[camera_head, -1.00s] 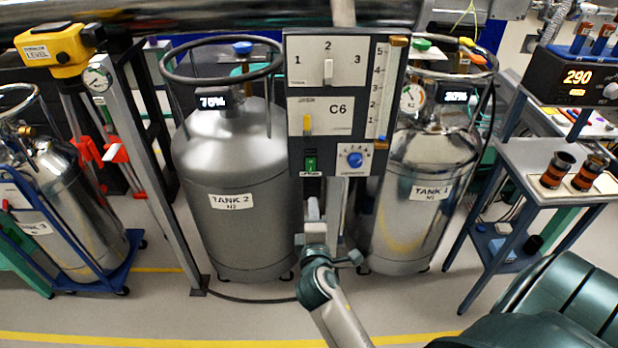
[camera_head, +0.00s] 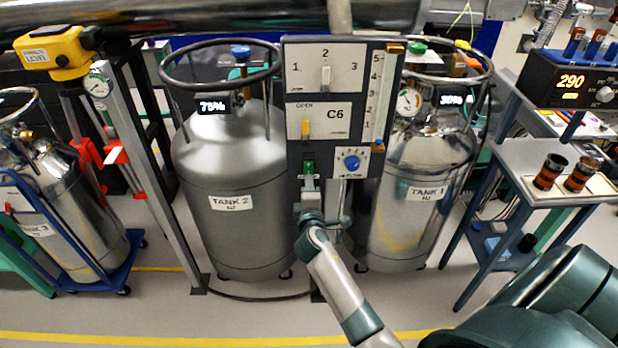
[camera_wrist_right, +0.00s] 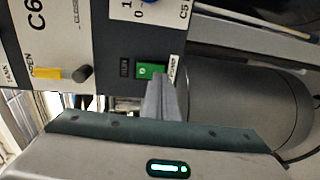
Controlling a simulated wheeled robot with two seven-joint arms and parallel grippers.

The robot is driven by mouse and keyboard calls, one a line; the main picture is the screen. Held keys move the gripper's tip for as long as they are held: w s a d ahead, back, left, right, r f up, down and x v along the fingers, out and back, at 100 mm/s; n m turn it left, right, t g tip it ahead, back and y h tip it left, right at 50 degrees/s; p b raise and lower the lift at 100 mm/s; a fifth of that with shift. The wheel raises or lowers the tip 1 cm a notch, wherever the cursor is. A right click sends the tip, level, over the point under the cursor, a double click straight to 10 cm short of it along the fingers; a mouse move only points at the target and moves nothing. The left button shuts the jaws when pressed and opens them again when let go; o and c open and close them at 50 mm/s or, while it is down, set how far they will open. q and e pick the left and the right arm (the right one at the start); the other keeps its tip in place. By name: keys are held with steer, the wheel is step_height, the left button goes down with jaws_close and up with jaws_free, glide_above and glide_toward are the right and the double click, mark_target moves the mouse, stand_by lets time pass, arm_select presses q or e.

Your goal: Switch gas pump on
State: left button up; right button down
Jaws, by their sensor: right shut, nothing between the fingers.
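A grey control panel (camera_head: 346,92) stands between two tanks. Near its lower left edge is a small green rocker switch (camera_head: 309,167), which also shows in the right wrist view (camera_wrist_right: 150,70), with a partly hidden label that seems to end in "PUMP". My right gripper (camera_head: 309,184) is shut and empty, pointing up at the switch from below. In the right wrist view its closed fingers (camera_wrist_right: 161,96) overlap the label and the switch's edge; I cannot tell whether they touch. Which way the rocker is set is unclear. My left gripper is not in view.
The panel also carries a 1-2-3 selector (camera_head: 325,76), a yellow lever (camera_head: 305,128) by "OPEN" and a blue knob (camera_head: 351,161) close right of the switch. Tank 2 (camera_head: 232,165) stands left, Tank 1 (camera_head: 425,165) right. Open floor lies in front.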

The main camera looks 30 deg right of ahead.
mark_target(309, 168)
steer(key=shift+x, duration=0.95)
steer(key=shift+w+d+b, duration=0.1)
steer(key=shift+w+b, duration=0.05)
steer(key=shift+b, duration=0.6)
